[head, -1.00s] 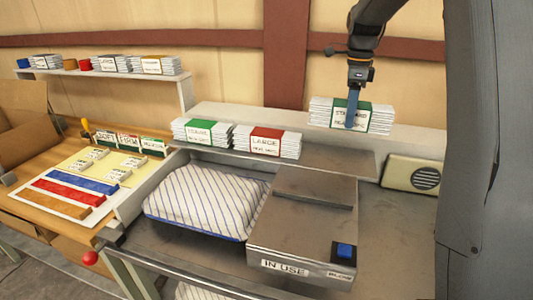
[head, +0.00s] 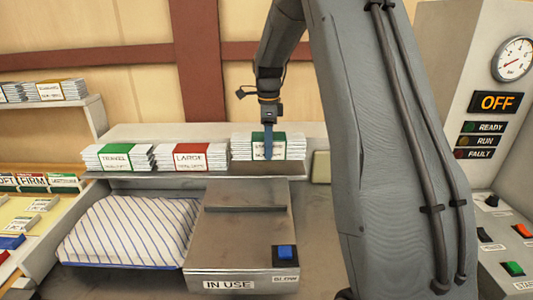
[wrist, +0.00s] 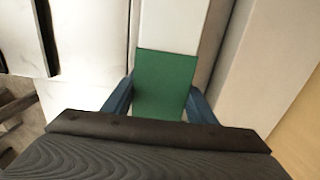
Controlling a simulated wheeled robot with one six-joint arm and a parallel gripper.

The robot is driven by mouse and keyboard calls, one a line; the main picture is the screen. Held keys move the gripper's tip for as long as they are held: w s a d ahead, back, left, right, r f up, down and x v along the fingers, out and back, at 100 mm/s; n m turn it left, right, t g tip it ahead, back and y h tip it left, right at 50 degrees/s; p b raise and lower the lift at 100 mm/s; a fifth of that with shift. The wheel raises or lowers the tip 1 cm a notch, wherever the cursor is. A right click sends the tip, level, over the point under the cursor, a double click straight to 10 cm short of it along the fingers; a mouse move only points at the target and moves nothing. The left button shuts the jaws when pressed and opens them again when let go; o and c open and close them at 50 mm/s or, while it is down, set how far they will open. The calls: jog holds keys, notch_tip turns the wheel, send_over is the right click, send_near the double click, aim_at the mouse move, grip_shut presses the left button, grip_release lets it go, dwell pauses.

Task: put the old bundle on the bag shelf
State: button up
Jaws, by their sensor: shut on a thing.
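My gripper (head: 268,148) is shut on a white bundle (head: 241,146) with a green band and a partly hidden label, likely the old bundle. In the wrist view, the blue fingers (wrist: 158,105) sit on both sides of its green band (wrist: 166,82).
A striped pillow (head: 130,228) lies below the shelf, left of a metal box (head: 240,235) marked IN USE with a blue button. A control cabinet (head: 460,70) reading OFF stands at the right. A higher shelf (head: 97,112) holds more bundles at the left.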

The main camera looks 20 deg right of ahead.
jog(key=shift+f+p, duration=0.45)
jog(key=shift+f, duration=1.35)
jog(key=shift+f, duration=0.15)
jog(key=o, duration=1.4)
notch_tip(320, 180, up, 12)
jog(key=b, duration=0.3)
